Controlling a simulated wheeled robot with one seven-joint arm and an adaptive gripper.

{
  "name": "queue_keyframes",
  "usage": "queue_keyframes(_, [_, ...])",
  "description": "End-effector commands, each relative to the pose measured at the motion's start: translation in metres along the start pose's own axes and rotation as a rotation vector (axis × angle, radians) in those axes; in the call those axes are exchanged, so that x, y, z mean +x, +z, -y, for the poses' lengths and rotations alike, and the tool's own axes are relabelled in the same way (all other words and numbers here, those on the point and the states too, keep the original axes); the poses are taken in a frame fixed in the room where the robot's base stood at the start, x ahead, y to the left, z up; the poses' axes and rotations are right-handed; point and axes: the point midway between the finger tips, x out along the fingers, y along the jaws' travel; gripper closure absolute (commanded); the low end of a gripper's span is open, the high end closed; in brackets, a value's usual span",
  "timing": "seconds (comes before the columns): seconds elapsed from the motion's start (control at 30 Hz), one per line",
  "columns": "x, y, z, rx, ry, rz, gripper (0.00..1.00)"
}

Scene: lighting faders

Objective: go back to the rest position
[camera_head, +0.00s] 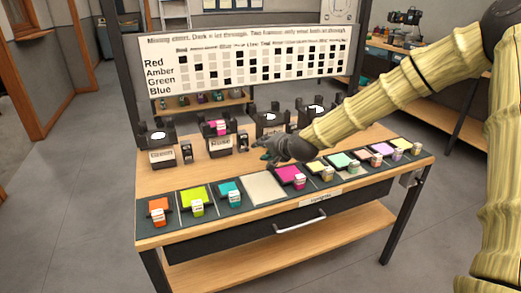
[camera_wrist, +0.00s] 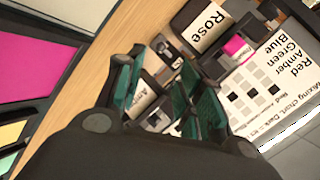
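My gripper (camera_head: 268,152) hangs over the middle of the table, in front of the row of black lamp stands. In the wrist view its teal fingers are apart, so it is open (camera_wrist: 160,75), and I see nothing held between them. My arm reaches in from the right of the head view and hides part of the right-hand stands. The stand labelled Rose (camera_head: 219,141) has a pink piece (camera_head: 218,127) at its top. Rose's label (camera_wrist: 207,25) also shows in the wrist view. A label behind the fingers is partly hidden.
The wooden table (camera_head: 190,179) carries a front strip of colour swatches with small labelled blocks, including orange (camera_head: 157,207) and magenta (camera_head: 291,174). One beige place (camera_head: 263,188) has no block. A mixing chart (camera_head: 250,68) stands behind the stands. Floor is clear at left.

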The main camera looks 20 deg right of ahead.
Motion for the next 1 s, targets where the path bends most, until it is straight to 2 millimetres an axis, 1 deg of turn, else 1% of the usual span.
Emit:
queue_keyframes(0.2, [-0.007, -0.001, 0.0, 0.001, 0.0, -0.001, 0.63])
queue_keyframes(0.67, [-0.007, 0.0, 0.001, 0.0, 0.0, 0.0, 0.63])
queue_keyframes(0.77, [-0.011, -0.003, 0.008, 0.0, 0.0, 0.0, 0.63])
queue_keyframes(1.0, [-0.033, -0.017, 0.043, 0.0, 0.0, 0.0, 0.63])
